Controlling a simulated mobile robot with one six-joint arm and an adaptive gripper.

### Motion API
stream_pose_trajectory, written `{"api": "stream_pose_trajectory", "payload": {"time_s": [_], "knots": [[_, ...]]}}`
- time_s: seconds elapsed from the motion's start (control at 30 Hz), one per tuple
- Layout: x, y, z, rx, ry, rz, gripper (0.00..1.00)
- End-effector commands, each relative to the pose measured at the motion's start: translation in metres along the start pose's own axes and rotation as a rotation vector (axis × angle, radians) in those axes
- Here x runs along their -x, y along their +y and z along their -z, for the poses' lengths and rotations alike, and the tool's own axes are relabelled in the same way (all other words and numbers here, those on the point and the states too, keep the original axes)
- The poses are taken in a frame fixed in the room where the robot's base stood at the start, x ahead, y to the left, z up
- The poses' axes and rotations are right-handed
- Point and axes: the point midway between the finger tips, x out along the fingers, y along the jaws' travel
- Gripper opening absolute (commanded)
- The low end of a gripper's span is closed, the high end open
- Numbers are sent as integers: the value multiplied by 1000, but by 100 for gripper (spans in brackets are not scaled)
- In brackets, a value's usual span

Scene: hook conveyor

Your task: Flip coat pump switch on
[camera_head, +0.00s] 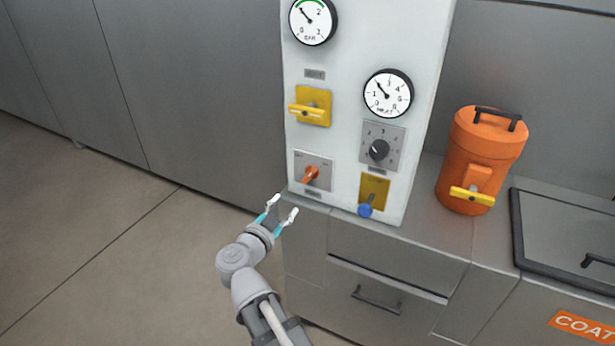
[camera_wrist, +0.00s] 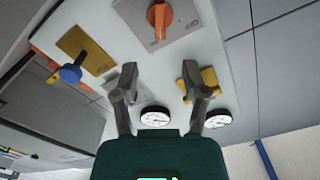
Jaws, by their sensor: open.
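A white control panel (camera_head: 343,110) carries several switches; their labels are too small to read, so I cannot tell which is the coat pump switch. A blue-knobbed lever (camera_head: 365,210) hangs downward on a yellow plate (camera_head: 375,187) at the lower right; it also shows in the wrist view (camera_wrist: 70,73). An orange rotary handle (camera_head: 311,174) sits on a grey plate at the lower left, also in the wrist view (camera_wrist: 158,17). My gripper (camera_head: 283,206) is open and empty, just left of the panel's lower left corner, apart from the switches.
Above are a yellow handle (camera_head: 309,110), a black dial (camera_head: 379,149) and two gauges (camera_head: 388,93) (camera_head: 313,21). An orange canister (camera_head: 481,160) stands on the counter to the right, near a dark-rimmed lid (camera_head: 570,240). The floor at left is clear.

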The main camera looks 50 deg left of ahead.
Motion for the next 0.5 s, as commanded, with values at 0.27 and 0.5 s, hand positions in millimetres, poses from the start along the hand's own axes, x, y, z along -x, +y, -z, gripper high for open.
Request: {"api": "stream_pose_trajectory", "payload": {"time_s": [0.27,0.5], "knots": [[-25,-1,-1,0,0,-1,57],[-61,-2,-1,0,1,-2,57]]}}
